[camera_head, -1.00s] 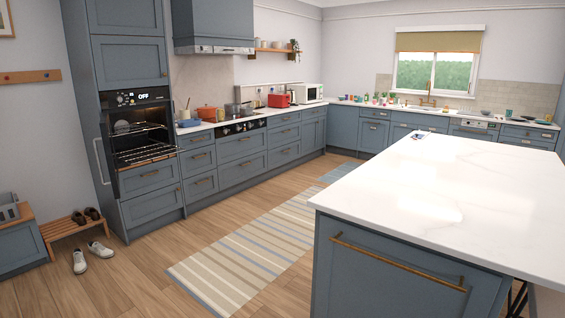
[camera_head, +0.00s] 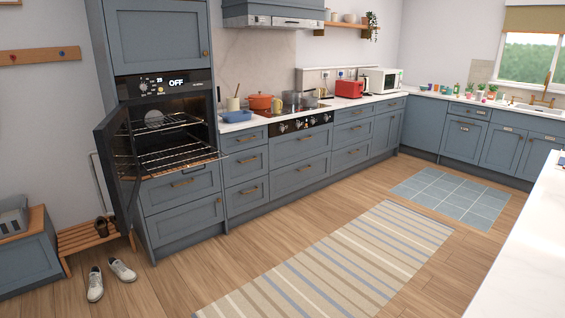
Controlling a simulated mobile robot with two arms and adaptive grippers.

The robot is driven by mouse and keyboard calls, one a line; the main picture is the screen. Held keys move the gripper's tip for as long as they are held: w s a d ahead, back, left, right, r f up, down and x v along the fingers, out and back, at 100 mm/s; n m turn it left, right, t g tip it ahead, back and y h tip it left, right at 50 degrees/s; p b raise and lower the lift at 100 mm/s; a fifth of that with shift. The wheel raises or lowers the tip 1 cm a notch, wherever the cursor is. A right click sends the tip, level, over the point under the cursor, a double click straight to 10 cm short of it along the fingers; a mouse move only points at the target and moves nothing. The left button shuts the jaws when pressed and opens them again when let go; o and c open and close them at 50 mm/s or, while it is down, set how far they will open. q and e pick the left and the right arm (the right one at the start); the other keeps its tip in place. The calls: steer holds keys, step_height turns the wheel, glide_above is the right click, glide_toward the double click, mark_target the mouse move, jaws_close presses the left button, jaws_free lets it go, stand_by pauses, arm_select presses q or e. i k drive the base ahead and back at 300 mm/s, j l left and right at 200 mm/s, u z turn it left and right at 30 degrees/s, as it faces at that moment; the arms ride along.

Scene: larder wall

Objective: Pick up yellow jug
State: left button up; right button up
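A small yellow item, which looks like the yellow jug (camera_head: 277,106), stands on the counter by the hob, just right of an orange pot (camera_head: 260,103). It is small in the view, so its handle and spout are hard to make out. Neither of my grippers is in the head view.
The oven door (camera_head: 123,170) hangs open to the left, with racks (camera_head: 165,125) inside. A blue dish (camera_head: 237,116) and a red toaster (camera_head: 349,89) stand on the counter. White shoes (camera_head: 109,277) lie at lower left. The white island (camera_head: 525,245) edges the right. The striped rug (camera_head: 335,265) is clear.

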mark_target(277, 107)
steer(key=i, duration=3.35)
